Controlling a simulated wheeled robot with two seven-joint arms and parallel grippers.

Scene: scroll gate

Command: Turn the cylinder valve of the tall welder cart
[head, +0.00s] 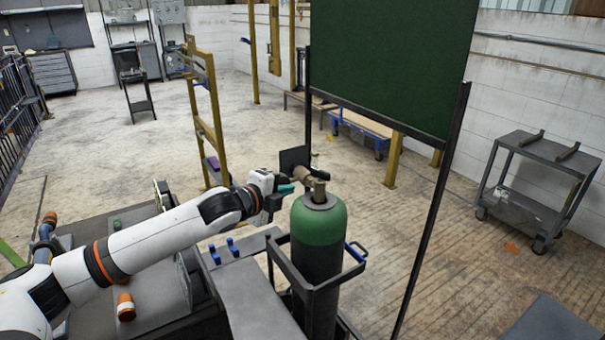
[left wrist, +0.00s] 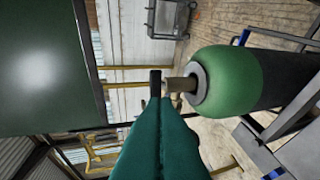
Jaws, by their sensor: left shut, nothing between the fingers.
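A gas cylinder (head: 318,222) with a green top and dark body stands upright in the welder cart (head: 325,283). In the left wrist view the green cylinder (left wrist: 228,82) lies sideways, with the brass valve (left wrist: 178,85) and black knob (left wrist: 155,82) pointing left. My left gripper (head: 287,188) is at valve height, just left of the valve. Its teal fingers (left wrist: 158,102) are shut and empty, their tips close to the knob; I cannot tell whether they touch. My right gripper is not in view.
A dark green panel (head: 390,60) on black posts stands behind and right of the cylinder. A yellow post frame (head: 207,115) stands behind my left arm. A grey trolley (head: 530,185) is at the right wall. The concrete floor between is mostly free.

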